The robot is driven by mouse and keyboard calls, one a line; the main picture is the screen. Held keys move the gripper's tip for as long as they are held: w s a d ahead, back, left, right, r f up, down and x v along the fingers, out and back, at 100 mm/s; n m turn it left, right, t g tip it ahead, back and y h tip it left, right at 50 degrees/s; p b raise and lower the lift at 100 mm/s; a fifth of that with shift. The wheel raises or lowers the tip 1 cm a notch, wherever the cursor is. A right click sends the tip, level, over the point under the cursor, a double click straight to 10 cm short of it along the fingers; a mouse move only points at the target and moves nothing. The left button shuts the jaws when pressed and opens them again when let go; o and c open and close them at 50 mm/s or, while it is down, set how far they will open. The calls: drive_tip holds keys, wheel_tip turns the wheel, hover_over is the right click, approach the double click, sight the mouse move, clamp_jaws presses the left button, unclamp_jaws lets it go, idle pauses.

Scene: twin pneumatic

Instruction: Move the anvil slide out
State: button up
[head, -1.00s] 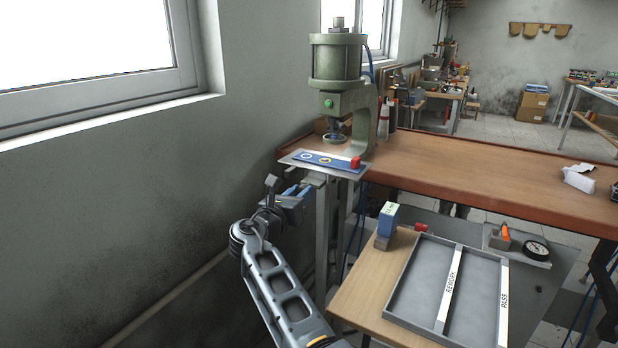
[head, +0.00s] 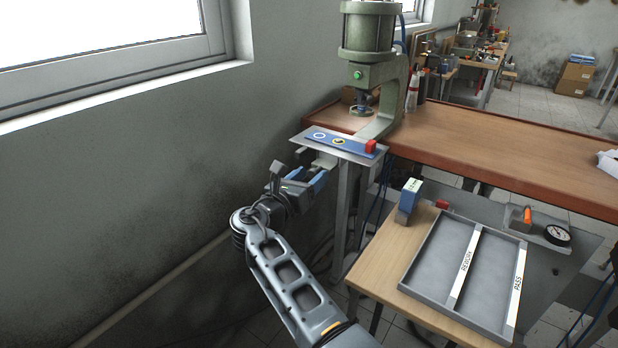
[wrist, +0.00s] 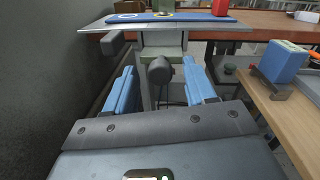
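The green press (head: 371,40) stands at the bench's left end, its round foot above the table. In front of it a grey plate (head: 366,157) carries a blue strip (head: 330,140) with a white ring, a yellow ring and a red block (head: 371,146) at its right end. I cannot tell which part is the anvil slide. Under the plate, a dark rounded knob (wrist: 160,70) and a dark block (wrist: 113,45) show in the wrist view. My gripper (head: 312,178) is open below the plate's front; in the wrist view its blue fingers (wrist: 160,92) stand either side of the knob, apparently not touching it.
The wall (head: 130,200) is close on the left. At right a small wooden table (head: 400,275) holds a blue box (head: 408,201) and a grey tray (head: 417,284) marked REWORK and PASS. A gauge (head: 557,235) lies beyond it. The bench top (head: 500,150) is mostly clear.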

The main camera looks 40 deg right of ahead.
drive_tip(key=v, duration=0.7)
drive_tip(key=shift+s+a, duration=0.2)
drive_tip(key=shift+a, duration=0.15)
idle(0.4)
